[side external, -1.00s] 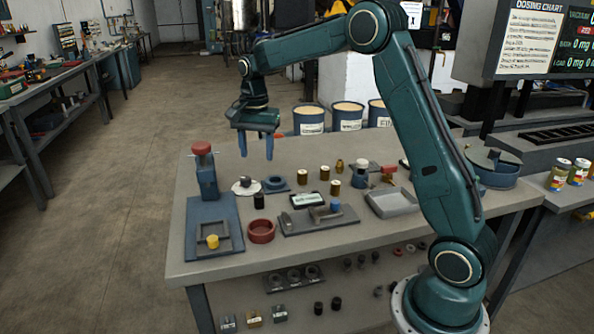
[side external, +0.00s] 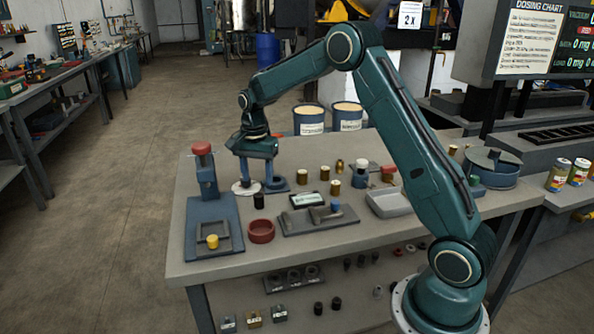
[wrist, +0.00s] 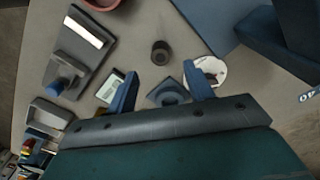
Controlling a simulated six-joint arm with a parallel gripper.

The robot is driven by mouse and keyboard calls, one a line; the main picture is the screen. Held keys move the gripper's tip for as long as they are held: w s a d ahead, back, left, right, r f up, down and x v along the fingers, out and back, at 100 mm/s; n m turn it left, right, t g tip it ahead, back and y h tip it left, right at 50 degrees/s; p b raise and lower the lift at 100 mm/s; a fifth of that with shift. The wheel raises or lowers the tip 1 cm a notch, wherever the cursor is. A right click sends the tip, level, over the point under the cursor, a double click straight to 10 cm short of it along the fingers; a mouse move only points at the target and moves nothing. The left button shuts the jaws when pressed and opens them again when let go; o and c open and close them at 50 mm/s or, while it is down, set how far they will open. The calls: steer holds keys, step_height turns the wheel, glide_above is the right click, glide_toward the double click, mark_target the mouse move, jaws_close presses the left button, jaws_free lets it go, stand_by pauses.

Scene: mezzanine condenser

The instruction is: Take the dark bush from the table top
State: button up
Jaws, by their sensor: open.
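The dark bush (side external: 258,200) is a small black cylinder standing upright on the grey table top. In the wrist view the dark bush (wrist: 160,52) shows its round hollow top, just beyond my fingertips and about centred between them. My gripper (side external: 256,182) is low over the table, pointing down, behind the bush in the side view. Its two blue fingers (wrist: 162,72) are apart, with nothing held between them. The bush is fully visible and apart from the fingers.
A white disc (wrist: 212,68) and a blue square holder (wrist: 168,93) lie close to the fingers. A red bowl (side external: 261,231) stands in front of the bush. A blue press stand (side external: 207,175) is at left, a grey fixture (side external: 300,222) at right. Several brass bushes stand farther right.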

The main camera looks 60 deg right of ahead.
mark_target(258, 195)
steer(key=shift+f, duration=1.25)
steer(key=shift+a+f, duration=0.1)
steer(key=shift+f, duration=2.5)
steer(key=c, duration=1.1)
steer(key=shift+r, duration=0.1)
step_height(258, 195, up, 20)
steer(key=shift+f, duration=0.1)
